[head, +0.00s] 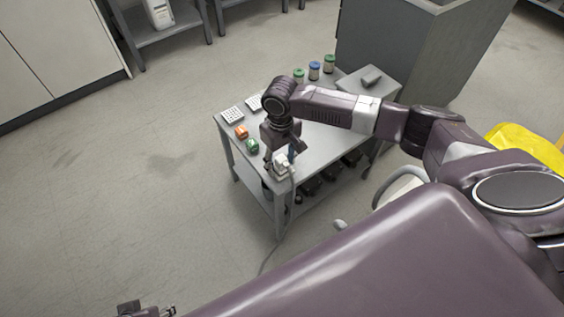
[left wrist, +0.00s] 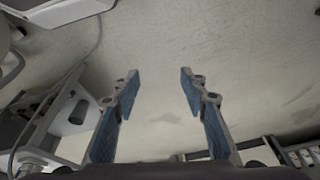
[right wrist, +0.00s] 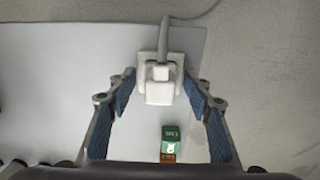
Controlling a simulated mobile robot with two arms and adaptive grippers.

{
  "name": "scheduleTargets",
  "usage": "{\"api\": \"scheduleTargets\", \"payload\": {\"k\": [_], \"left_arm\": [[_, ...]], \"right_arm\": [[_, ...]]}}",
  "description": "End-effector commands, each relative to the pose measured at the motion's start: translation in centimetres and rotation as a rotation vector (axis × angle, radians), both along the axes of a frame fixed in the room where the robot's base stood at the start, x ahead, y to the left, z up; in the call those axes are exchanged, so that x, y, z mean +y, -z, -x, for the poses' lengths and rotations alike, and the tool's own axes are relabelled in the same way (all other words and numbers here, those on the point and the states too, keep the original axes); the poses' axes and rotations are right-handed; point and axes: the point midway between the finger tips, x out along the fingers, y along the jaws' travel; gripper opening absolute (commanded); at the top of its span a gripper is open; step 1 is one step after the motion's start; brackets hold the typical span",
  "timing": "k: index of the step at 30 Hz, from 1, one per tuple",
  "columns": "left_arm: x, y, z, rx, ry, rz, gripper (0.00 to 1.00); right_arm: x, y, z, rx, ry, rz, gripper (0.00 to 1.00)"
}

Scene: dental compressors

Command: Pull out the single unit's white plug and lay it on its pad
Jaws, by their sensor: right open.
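The white plug (right wrist: 159,90) sits on a white square socket piece (right wrist: 175,62), with a pale cable leading away from it. In the head view the plug (head: 282,168) is at the near corner of the grey table (head: 318,143). My right gripper (right wrist: 160,100) is open, its blue-padded fingers apart on either side of the plug; I cannot tell if they touch it. It points down over that corner in the head view (head: 284,155). My left gripper (left wrist: 160,80) is open and empty, away from the table. I cannot pick out the plug's pad with certainty.
A green block (head: 252,146) and an orange block (head: 241,132) stand beside my right gripper. White gridded pieces (head: 233,115) lie at the table's left. Several capped jars (head: 314,71) line its far edge. Dark units (head: 310,186) fill the lower shelf.

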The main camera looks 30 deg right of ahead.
Motion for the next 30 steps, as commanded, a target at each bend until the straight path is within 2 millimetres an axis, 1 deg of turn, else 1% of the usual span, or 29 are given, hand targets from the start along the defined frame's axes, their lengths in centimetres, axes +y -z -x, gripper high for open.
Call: {"api": "scheduleTargets", "payload": {"k": [13, 19, 30], "left_arm": [[0.0, -0.1, -0.2, -0.006, 0.000, 0.001, 0.40], [0.0, 1.0, 0.1, 0.011, 0.000, -0.001, 0.40], [-0.2, 2.0, -0.2, 0.012, 0.002, 0.002, 0.40]], "right_arm": [[0.0, 0.0, 0.0, 0.001, 0.000, 0.000, 0.46], [0.0, 0.0, 0.0, 0.001, 0.000, 0.000, 0.46], [0.0, 0.0, 0.0, 0.001, 0.000, 0.000, 0.46]]}}
